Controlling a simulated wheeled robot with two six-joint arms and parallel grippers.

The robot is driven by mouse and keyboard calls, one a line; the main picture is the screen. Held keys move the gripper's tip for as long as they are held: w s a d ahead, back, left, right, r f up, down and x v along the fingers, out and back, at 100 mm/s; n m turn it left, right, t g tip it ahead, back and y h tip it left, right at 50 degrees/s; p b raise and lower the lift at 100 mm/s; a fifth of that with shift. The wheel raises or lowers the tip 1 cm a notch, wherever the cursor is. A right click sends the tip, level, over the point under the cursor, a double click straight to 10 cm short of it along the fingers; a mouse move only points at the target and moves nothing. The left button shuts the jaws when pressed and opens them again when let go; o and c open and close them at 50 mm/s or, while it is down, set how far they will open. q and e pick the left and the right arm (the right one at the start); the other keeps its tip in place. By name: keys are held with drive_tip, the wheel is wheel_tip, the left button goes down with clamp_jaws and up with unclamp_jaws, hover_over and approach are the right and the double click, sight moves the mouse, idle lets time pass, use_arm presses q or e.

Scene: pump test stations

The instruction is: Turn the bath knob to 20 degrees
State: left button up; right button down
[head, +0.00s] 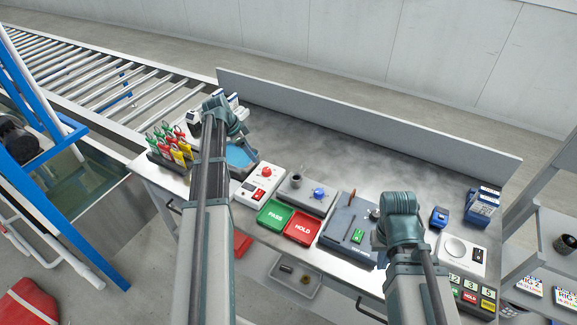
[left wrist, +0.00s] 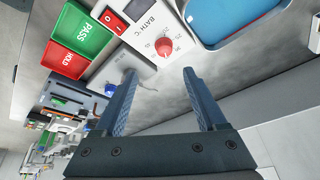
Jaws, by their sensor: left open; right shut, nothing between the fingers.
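The bath knob (left wrist: 163,47) is red and round, on a white unit (left wrist: 148,22) marked "BATH °C" with a small screen and a red switch. In the head view the knob (head: 266,172) sits on top of the same unit, left of the middle of the bench. Its setting is too small to read. My left gripper (left wrist: 160,73) is open and empty, its two fingers pointing towards the knob, with a gap before it.
A green PASS tray (head: 274,214) and a red HOLD tray (head: 303,228) lie in front of the unit. The back of the bench is clear.

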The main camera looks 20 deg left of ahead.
sight(266, 170)
use_arm(q)
drive_tip(key=shift+w+a+r, duration=0.1)
drive_tip(key=shift+w+a, duration=0.15)
drive_tip(key=shift+w, duration=0.1)
use_arm(e)
drive_tip(key=shift+s+d, duration=0.1)
drive_tip(key=shift+d, duration=0.2)
use_arm(q)
drive_tip(key=b+x, duration=1.1)
drive_tip(key=x, duration=0.1)
drive_tip(key=shift+f+b, duration=0.25)
drive_tip(key=shift+b, duration=0.05)
use_arm(e)
wheel_tip(266, 170, down, 12)
drive_tip(key=shift+r, duration=0.2)
use_arm(q)
drive_tip(key=shift+w+d+f+b, duration=0.2)
drive_tip(key=shift+w+f+b, duration=0.1)
drive_tip(key=shift+f+b, duration=0.3)
use_arm(e)
drive_tip(key=shift+f, duration=0.6)
use_arm(q)
clamp_jaws()
